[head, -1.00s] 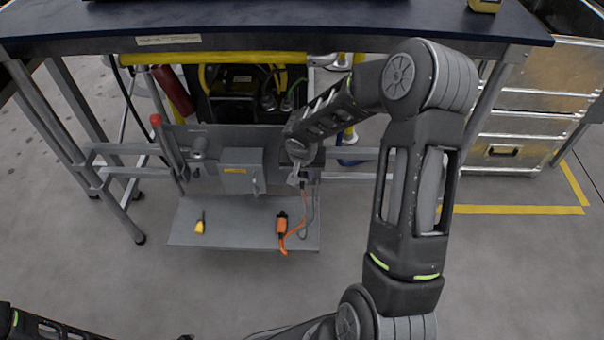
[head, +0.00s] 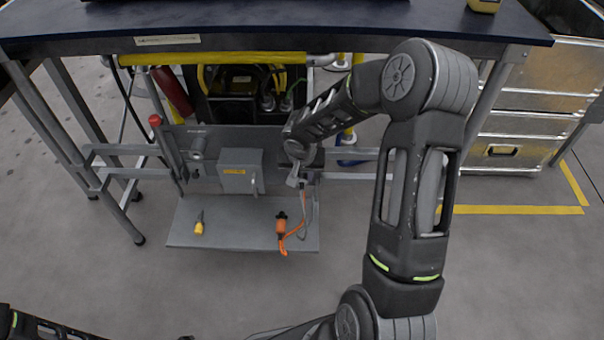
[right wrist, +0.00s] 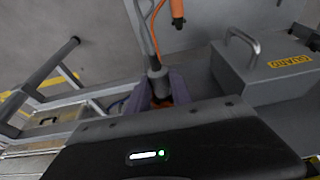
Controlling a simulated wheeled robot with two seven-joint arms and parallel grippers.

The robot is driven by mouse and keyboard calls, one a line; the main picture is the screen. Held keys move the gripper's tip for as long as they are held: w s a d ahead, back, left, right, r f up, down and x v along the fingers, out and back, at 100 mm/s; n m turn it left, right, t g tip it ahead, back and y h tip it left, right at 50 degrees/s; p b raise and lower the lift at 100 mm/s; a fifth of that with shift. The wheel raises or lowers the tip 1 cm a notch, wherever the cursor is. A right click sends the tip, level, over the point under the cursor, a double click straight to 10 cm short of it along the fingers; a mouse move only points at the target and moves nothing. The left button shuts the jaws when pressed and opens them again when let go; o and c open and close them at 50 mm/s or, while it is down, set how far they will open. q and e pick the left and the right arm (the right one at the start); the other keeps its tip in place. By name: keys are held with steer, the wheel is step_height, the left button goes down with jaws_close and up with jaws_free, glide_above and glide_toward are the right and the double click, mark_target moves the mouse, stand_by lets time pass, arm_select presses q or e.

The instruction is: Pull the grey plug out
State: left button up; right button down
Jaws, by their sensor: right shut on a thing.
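The grey plug (right wrist: 157,78) shows in the right wrist view with a grey cable running up from it. My right gripper (right wrist: 160,97) is shut on it, with a finger on each side. Something orange shows just behind the plug between the fingers; whether the plug still sits in a socket cannot be told. In the head view my right gripper (head: 295,180) is at the right end of the grey panel, low above the shelf, and the plug is too small to make out. My left gripper is out of view; only part of my left arm shows at the bottom left.
A grey shelf (head: 240,235) juts out below the panel, bearing an orange connector (head: 281,227) with an orange cable and a small yellow-handled item (head: 199,228). A grey box (head: 240,172) with a handle stands left of my gripper. The dark tabletop (head: 270,22) overhangs.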

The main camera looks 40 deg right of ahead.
mark_target(302, 187)
steer(key=shift+s+a+b, duration=0.55)
steer(key=shift+s+b, duration=0.2)
steer(key=shift+s+a+b, duration=0.55)
steer(key=shift+s+b, duration=0.15)
